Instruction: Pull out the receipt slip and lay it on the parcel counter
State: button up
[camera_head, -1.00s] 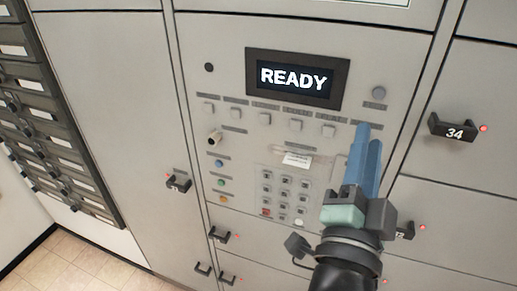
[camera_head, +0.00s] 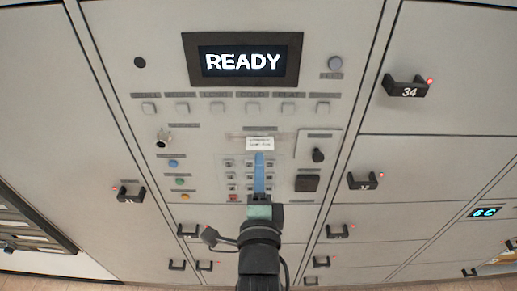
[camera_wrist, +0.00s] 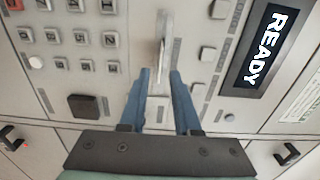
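The receipt slip (camera_head: 260,143) is a small white printed paper sticking out of a slot in the grey panel, above the keypad and below the READY display. In the wrist view the slip (camera_wrist: 164,38) shows nearly edge-on, as a thin pale strip just ahead of my fingertips. My gripper (camera_head: 260,154) has blue fingers and points at the panel just below the slip. In the wrist view my gripper (camera_wrist: 160,72) is open, with a gap between the fingers in line with the slip. I cannot tell whether the slip's edge is between the tips. No parcel counter is in view.
The READY display (camera_head: 243,61) is above a row of square buttons. The keypad (camera_head: 238,176) lies behind my fingers. A black knob (camera_head: 318,155) is to the right, and a small protruding cylinder (camera_head: 163,137) to the left.

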aim_at(260, 147)
jog(key=shift+w+b, duration=1)
jog(key=shift+w, duration=2.25)
grip_shut()
jog(key=shift+s, duration=0.1)
jog(key=s+p, duration=0.2)
jog(key=s, duration=0.6)
jog(key=shift+s, duration=0.4)
